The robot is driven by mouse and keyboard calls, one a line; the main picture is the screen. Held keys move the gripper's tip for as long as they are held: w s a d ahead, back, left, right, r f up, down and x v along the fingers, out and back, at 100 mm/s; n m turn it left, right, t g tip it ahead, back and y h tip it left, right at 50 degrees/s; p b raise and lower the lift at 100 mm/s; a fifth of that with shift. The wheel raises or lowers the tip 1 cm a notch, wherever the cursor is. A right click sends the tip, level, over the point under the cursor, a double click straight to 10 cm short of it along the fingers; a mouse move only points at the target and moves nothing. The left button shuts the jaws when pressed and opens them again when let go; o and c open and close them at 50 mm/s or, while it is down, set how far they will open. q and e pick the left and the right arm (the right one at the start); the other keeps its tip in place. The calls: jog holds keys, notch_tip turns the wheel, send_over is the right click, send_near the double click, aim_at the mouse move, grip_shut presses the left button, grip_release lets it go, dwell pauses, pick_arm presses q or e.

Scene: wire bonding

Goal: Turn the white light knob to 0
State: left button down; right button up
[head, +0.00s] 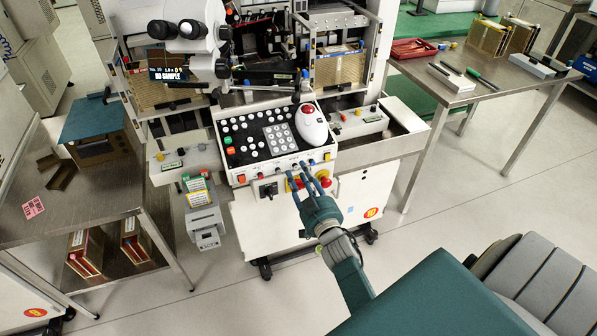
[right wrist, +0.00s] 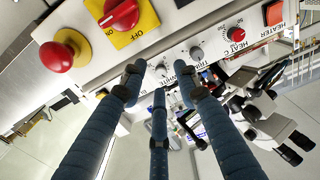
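The control panel (head: 279,153) is on the front of the bonding machine, with a row of small knobs along its lower edge. In the right wrist view a small grey-white knob (right wrist: 161,71) sits beside partly hidden lettering that seems to read WHITE. Its pointer setting is too small to read. My right gripper (head: 304,171) reaches the lower panel edge from below. In the right wrist view its blue fingers (right wrist: 160,82) are spread around the knob, with a gap between them; I cannot tell whether they touch it. My left gripper is not in view.
Another grey knob (right wrist: 196,53) and the red heat knob (right wrist: 236,34) are close to the right finger. A red-on-yellow switch (right wrist: 122,15) and red emergency button (right wrist: 57,56) are to the left. The microscope (head: 190,35) stands above the panel.

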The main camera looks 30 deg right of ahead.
jog(key=shift+w+d, duration=0.15)
jog(key=shift+w, duration=0.55)
grip_shut()
